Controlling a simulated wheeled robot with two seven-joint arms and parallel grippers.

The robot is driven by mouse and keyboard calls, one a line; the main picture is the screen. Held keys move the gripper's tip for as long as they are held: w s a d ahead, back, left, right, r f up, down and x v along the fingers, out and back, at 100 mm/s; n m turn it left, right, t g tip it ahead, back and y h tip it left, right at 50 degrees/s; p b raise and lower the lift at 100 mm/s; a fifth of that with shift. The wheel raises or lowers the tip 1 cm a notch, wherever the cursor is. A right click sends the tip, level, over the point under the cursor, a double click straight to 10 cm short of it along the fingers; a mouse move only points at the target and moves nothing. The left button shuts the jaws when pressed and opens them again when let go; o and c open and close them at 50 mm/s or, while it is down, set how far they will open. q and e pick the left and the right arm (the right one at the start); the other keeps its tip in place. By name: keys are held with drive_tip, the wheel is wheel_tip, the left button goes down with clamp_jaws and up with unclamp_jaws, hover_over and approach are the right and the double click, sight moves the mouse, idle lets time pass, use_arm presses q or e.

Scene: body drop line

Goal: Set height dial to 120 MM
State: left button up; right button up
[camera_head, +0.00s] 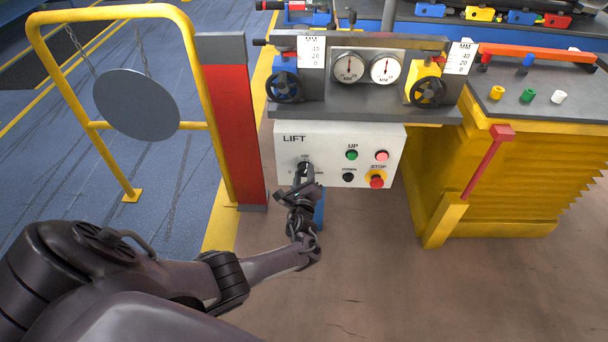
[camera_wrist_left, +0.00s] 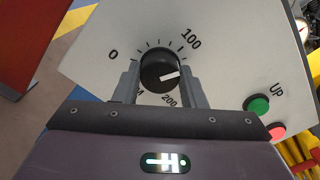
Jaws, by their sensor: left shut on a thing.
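The height dial is a round black knob (camera_wrist_left: 160,70) with a white pointer line, on the white LIFT panel (camera_head: 340,140). In the left wrist view, marks 0, 100 and 200 are printed around it. The pointer lies between 100 and 200; the exact value cannot be read. My left gripper (camera_head: 304,170) reaches the dial from below and is shut on it, one finger on each side in the left wrist view (camera_wrist_left: 162,85). The gripper covers much of the dial in the head view. My right gripper is not in view.
The panel also has a green UP button (camera_head: 352,155), a black button (camera_head: 348,177), a pink button (camera_head: 382,155) and a red STOP button (camera_head: 377,181). A red post (camera_head: 232,135) stands left. A yellow bench (camera_head: 500,190) with a red lever (camera_head: 488,160) stands right.

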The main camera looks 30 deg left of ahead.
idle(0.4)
use_arm(q)
drive_tip(key=o, duration=1)
drive_tip(key=shift+s+d, duration=0.15)
drive_tip(key=shift+s, duration=0.05)
drive_tip(key=p+v, duration=0.2)
drive_tip(key=v, duration=0.5)
drive_tip(key=shift+d+p, duration=0.15)
drive_tip(key=shift+p, duration=0.25)
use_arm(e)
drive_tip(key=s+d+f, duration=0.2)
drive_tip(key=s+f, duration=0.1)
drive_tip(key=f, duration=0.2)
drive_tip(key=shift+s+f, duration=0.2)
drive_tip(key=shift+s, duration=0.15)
use_arm(q)
drive_tip(key=shift+s, duration=0.15)
